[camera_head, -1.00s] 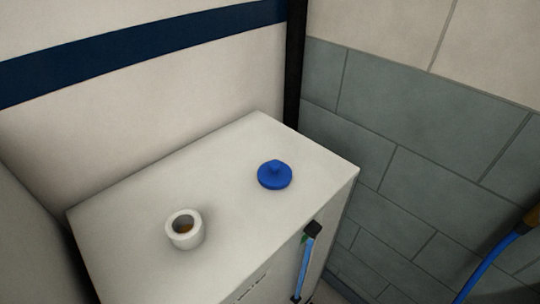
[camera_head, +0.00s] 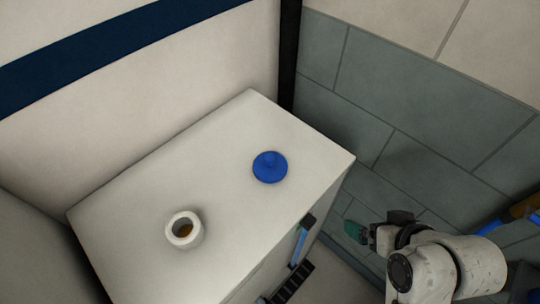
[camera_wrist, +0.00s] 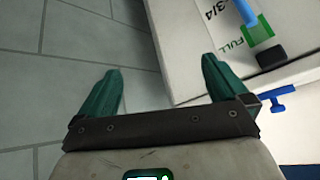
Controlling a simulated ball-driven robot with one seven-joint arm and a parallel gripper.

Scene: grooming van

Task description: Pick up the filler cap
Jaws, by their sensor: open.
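The blue filler cap (camera_head: 270,167), a round disc with a small raised knob, lies on the flat top of the white cabinet (camera_head: 215,262), towards its right side. In the wrist view the cap (camera_wrist: 284,98) shows at the right, beyond the cabinet's edge. My gripper (camera_head: 357,231) is off the cabinet's right side in the head view, apart from the cap. In the wrist view my gripper (camera_wrist: 162,88) has its two green fingers spread wide with nothing between them.
A white filler neck (camera_head: 184,231) with an open hole stands on the cabinet top, left of the cap. A blue sight tube (camera_head: 300,246) with a black fitting (camera_head: 308,221) runs down the cabinet's front. Grey tiled wall (camera_head: 345,105) rises behind. The rest of the top is clear.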

